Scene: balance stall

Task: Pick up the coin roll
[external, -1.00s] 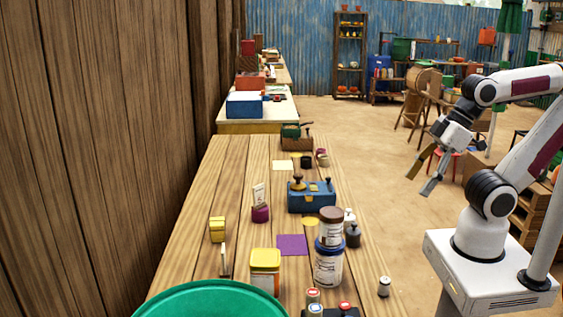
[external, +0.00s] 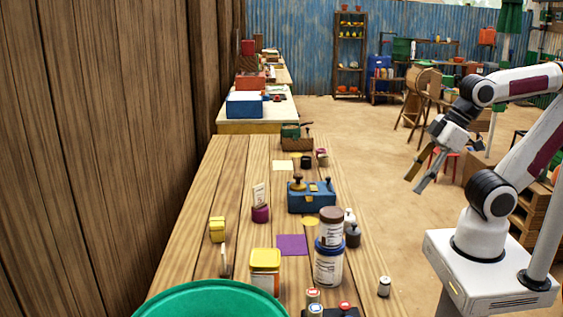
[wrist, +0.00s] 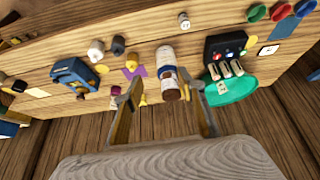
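A small pale cylinder with a darker top, which looks like the coin roll (external: 384,287), stands upright and alone near the table's right edge. It seems to be the small pale piece in the wrist view (wrist: 183,20), at the top. Several short cylinders with coloured ends also sit in a black holder (external: 345,313); I cannot tell if any are coin rolls. My gripper (external: 416,184) is open and empty, up in the air to the right of the table.
Stacked jars (external: 329,262) stand left of the lone cylinder. A green basin (external: 200,294) is at the front. A yellow-lidded tub (external: 265,262), a dark weight (external: 353,236) and a blue box (external: 312,200) stand on the table. Bare wood surrounds the lone cylinder.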

